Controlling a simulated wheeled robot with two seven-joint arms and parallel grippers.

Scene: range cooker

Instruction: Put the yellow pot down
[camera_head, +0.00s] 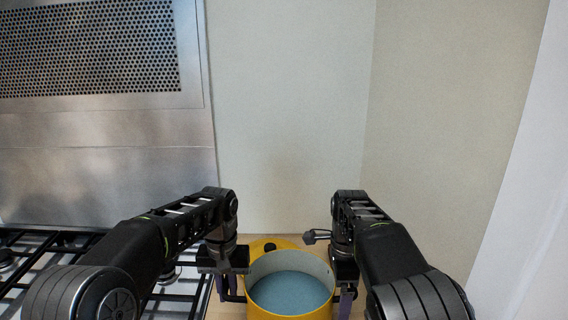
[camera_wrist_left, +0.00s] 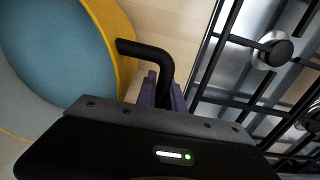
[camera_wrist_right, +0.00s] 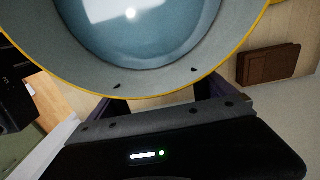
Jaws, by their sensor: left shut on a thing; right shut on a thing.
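The yellow pot (camera_head: 290,312), grey inside with blue contents, is at the bottom middle of the head view, upright and between my two grippers. Its yellow wall also shows in the left wrist view (camera_wrist_left: 118,38) and its rim in the right wrist view (camera_wrist_right: 140,96). My left gripper (camera_head: 232,288) is shut on the pot's black handle (camera_wrist_left: 148,52) at its left side. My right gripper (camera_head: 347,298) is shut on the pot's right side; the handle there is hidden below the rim. I cannot tell whether the pot's base touches the counter.
A yellow lid with a black knob (camera_head: 269,246) lies behind the pot. The cooker hob with black grates (camera_head: 185,285) is on the left, close to my left gripper. A brown block (camera_wrist_right: 268,65) lies on the wooden counter. Walls stand behind and to the right.

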